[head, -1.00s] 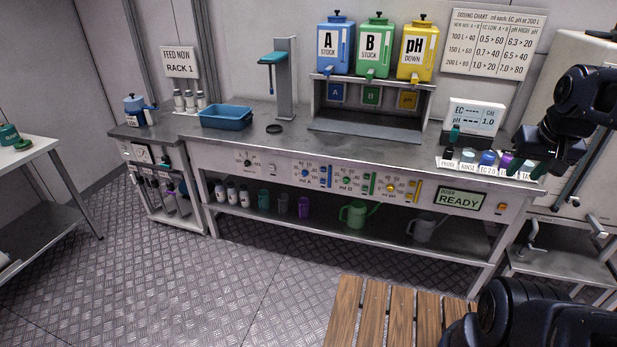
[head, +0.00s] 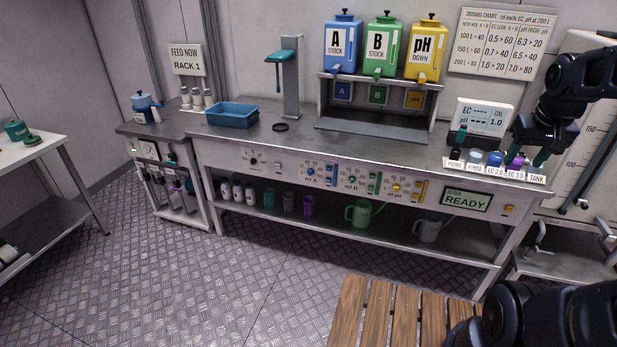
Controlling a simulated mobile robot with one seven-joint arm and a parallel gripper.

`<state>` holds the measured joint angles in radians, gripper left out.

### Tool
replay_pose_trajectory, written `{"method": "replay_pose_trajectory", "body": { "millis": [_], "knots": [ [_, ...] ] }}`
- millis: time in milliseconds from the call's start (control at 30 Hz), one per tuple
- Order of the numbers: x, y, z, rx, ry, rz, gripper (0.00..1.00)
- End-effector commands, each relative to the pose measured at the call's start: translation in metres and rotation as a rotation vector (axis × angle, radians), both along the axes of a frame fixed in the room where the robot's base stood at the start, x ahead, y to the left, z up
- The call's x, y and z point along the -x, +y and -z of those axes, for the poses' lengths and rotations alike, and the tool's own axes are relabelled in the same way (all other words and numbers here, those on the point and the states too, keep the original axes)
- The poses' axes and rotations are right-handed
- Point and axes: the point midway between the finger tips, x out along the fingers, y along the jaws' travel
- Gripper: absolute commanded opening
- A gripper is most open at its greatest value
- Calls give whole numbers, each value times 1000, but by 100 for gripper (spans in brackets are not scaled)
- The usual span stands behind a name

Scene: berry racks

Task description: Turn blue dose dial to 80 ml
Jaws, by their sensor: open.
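The blue dose dial (head: 310,171) is a small round knob on the bench's front panel, marked ml A. Its pointer and scale are too small to read. A blue slot or lever (head: 329,175) is just right of it. My gripper (head: 529,159) is at the right over the bench's right end, pointing down, near the labelled bottles. Its jaws are open, partly hidden by its own dark body. It is well apart from the dial, far to its right.
A green dial (head: 352,180) and a yellow dial (head: 396,188) share the panel. A READY display (head: 465,200) is further right. A blue tray (head: 231,114) stands on the bench. A slatted wooden surface (head: 385,310) is in the foreground. The floor before the panel's left part is clear.

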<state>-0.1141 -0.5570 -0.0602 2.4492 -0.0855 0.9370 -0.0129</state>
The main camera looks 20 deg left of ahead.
Motion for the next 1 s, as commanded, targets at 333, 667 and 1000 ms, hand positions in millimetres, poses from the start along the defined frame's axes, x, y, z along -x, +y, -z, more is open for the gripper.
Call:
{"method": "replay_pose_trajectory", "body": {
  "millis": [333, 667, 1000],
  "knots": [
    [-81, 12, 24, 96, 101, -120, 50],
    [-154, 36, 64, 217, 185, -239, 50],
    [-221, 71, 120, 368, 257, -370, 50]
  ]
}}
